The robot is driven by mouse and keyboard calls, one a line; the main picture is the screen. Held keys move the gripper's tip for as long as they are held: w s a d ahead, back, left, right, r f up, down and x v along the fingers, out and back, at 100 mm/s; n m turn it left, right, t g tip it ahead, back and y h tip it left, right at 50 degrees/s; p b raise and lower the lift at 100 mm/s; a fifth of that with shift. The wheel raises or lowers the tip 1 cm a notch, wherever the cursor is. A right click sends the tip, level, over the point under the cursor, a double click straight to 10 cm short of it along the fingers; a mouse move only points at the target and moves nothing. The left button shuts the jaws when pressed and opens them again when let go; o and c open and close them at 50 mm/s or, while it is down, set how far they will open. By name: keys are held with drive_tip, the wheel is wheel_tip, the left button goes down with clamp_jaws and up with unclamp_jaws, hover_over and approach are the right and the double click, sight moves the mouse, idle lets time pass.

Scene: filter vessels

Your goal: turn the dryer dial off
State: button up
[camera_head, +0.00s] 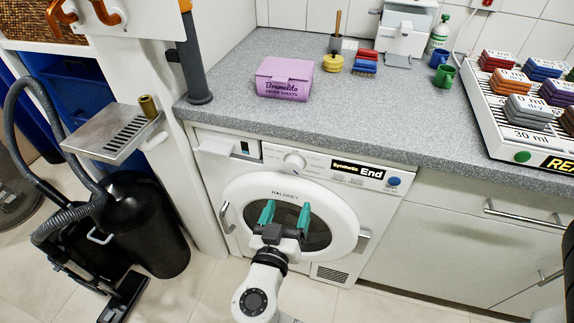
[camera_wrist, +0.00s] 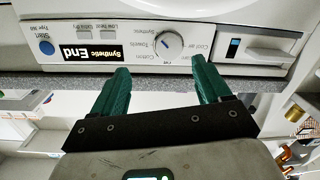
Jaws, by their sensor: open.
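The dryer dial (camera_head: 294,162) is a round white knob on the white dryer's front panel, left of the display. In the wrist view, which is upside down, the dial (camera_wrist: 168,45) has a dark blue pointer mark and small labels around it. I cannot tell for sure which label it points to. The dryer display (camera_head: 357,170) reads "Synthetic End". My gripper (camera_head: 286,208) is open and empty, in front of the dryer door (camera_head: 344,203) and below the dial. In the wrist view its green fingers (camera_wrist: 160,65) flank the dial's direction, apart from it.
A blue start button (camera_head: 393,181) is at the panel's right end. The grey worktop (camera_head: 222,100) overhangs the panel and holds a purple dryer-sheet box (camera_head: 284,79). A black vacuum cleaner (camera_head: 146,222) stands at left. The floor before the dryer is partly clear.

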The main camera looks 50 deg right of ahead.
sight(293, 170)
drive_tip(key=shift+t, duration=0.4)
drive_tip(key=x, duration=0.7)
drive_tip(key=w+p+x, duration=0.1)
drive_tip(key=x, duration=0.3)
drive_tip(key=shift+a+r, duration=0.25)
drive_tip(key=shift+r, duration=0.1)
drive_tip(key=c, duration=1)
